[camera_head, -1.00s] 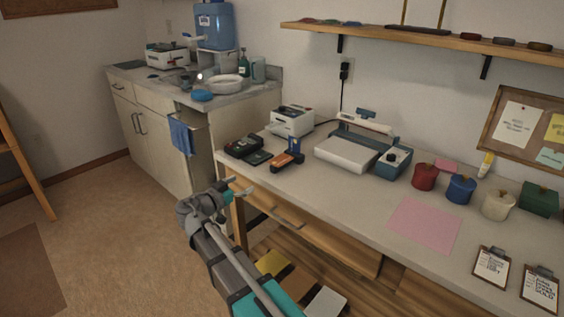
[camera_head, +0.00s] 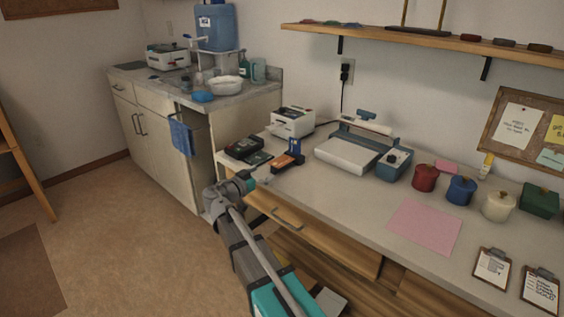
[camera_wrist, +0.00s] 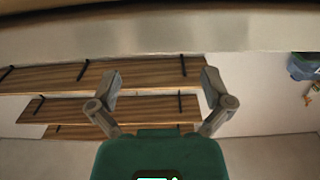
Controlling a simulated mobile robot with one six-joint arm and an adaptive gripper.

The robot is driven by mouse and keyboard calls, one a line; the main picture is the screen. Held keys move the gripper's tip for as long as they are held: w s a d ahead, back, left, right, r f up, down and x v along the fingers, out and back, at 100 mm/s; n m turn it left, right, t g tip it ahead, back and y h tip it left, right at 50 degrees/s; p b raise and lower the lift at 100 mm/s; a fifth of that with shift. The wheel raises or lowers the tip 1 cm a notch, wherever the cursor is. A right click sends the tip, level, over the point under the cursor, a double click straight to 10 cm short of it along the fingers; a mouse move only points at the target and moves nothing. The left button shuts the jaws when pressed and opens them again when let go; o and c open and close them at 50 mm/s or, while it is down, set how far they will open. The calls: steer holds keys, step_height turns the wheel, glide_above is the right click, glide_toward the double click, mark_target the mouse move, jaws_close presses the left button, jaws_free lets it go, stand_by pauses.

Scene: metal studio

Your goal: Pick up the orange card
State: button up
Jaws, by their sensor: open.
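A flat orange piece (camera_head: 286,160), which looks like the orange card, lies at the left part of the workbench, at the foot of a small dark blue stand (camera_head: 295,147). It is small here, so I cannot be sure of its exact shape. My gripper (camera_head: 268,175) is at the bench's front left edge, just in front of and left of the orange piece, apart from it. In the wrist view my gripper (camera_wrist: 160,82) has its two fingers spread wide with nothing between them. The orange piece cannot be made out in the wrist view.
Black devices (camera_head: 246,150) lie left of the orange piece. A white box-shaped machine (camera_head: 291,122) stands behind it, and a flat white-topped device (camera_head: 346,154) to its right. A pink sheet (camera_head: 424,227) and several lidded pots (camera_head: 425,178) are further right. The bench front has drawers.

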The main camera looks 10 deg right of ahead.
mark_target(272, 166)
steer(key=shift+w+d, duration=0.1)
steer(key=shift+w, duration=0.05)
steer(key=shift+x, duration=2.45)
steer(key=shift+r, duration=0.15)
steer(key=c, duration=0.6)
steer(key=shift+o, duration=0.2)
